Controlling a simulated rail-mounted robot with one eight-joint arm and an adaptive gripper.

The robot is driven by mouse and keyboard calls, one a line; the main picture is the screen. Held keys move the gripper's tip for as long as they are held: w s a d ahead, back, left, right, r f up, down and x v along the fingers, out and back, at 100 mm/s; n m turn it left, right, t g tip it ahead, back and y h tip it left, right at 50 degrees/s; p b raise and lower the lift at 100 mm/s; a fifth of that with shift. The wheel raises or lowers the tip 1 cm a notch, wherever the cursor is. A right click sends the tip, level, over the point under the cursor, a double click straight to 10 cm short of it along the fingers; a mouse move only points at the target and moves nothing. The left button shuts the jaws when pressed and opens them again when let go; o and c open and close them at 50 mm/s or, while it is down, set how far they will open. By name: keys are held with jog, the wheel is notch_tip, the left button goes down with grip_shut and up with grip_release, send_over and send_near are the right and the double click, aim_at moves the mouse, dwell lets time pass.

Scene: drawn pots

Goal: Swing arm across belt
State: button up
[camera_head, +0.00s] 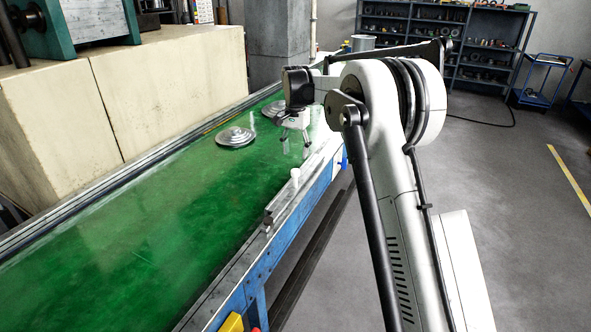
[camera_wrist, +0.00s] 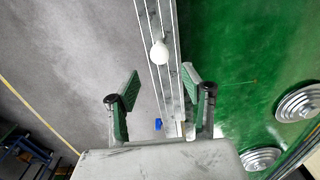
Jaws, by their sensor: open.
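The green belt (camera_head: 120,250) runs from the lower left to the back in the head view. It fills the right side of the wrist view (camera_wrist: 230,40). My gripper (camera_head: 293,141) hangs over the belt's right edge, beyond the white knob. In the wrist view my gripper (camera_wrist: 160,88) has its fingers wide apart with nothing between them, above the metal edge rail. Two silver stepped discs like pot lids lie on the belt, a nearer one (camera_head: 236,137) and a farther one (camera_head: 273,108). Both also show at the wrist view's right, partly cut off.
A white knob (camera_head: 295,175) stands on the belt's edge rail; it shows in the wrist view (camera_wrist: 159,54) too. A beige block (camera_head: 150,95) borders the belt's left side. Shelves (camera_head: 440,40) stand at the back.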

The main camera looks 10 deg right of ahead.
aim_at(295, 170)
notch_tip(295, 170, down, 8)
jog(key=shift+p, duration=0.35)
jog(key=shift+c, duration=0.5)
grip_shut()
